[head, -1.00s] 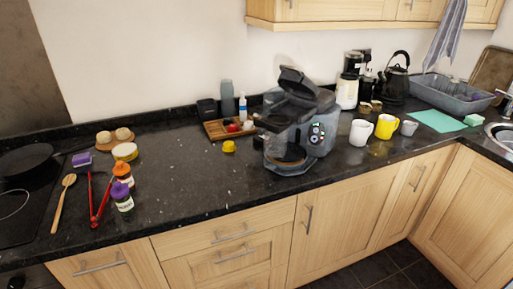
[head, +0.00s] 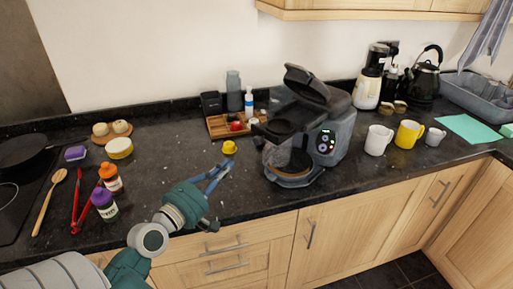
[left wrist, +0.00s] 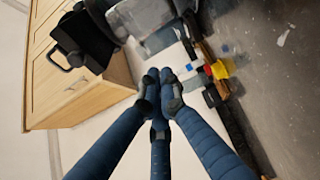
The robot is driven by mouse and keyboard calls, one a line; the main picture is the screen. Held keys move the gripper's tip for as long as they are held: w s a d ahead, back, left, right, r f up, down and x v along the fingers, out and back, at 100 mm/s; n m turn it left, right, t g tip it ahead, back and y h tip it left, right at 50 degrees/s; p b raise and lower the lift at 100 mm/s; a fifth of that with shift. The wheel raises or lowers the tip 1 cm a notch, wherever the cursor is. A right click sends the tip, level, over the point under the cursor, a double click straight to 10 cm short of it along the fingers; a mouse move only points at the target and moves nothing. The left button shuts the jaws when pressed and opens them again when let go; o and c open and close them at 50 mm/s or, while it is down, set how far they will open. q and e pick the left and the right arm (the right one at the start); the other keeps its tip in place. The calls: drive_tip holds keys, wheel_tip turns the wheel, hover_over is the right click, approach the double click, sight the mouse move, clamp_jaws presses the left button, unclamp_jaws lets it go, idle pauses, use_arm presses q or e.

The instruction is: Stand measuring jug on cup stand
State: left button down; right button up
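The cup stand (head: 290,175) is the low round plate at the foot of the grey coffee machine (head: 335,135); nothing stands on it. No vessel is clearly recognisable as a measuring jug. The small grey handled cup (head: 435,136), at the right of the mugs, could be it, but I cannot tell. My left gripper (head: 229,164) is over the counter, left of the machine and close to the yellow item (head: 229,147). In the left wrist view its fingertips (left wrist: 161,78) come together with nothing between them. My right gripper is out of view.
A white mug (head: 377,140) and yellow mug (head: 407,134) stand right of the machine. A wooden tray (head: 217,127) with small items lies behind the gripper. Bottles (head: 105,204) and red tongs (head: 78,200) are at left. The counter between them is mostly clear.

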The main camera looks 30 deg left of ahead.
sight(269, 152)
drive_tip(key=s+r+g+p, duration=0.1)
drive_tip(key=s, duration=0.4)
use_arm(q)
drive_tip(key=w+d+p, duration=0.1)
drive_tip(key=w+d, duration=0.1)
drive_tip(key=w, duration=0.2)
drive_tip(key=w+d+p, duration=0.1)
drive_tip(key=w+p, duration=0.1)
drive_tip(key=w, duration=0.3)
drive_tip(key=w+d+p, duration=0.1)
drive_tip(key=w+d, duration=0.1)
drive_tip(key=w, duration=0.2)
drive_tip(key=shift+w+d, duration=0.35)
drive_tip(key=shift+w+d+f, duration=0.2)
drive_tip(key=shift+d, duration=0.05)
drive_tip(key=shift+s+a, duration=0.1)
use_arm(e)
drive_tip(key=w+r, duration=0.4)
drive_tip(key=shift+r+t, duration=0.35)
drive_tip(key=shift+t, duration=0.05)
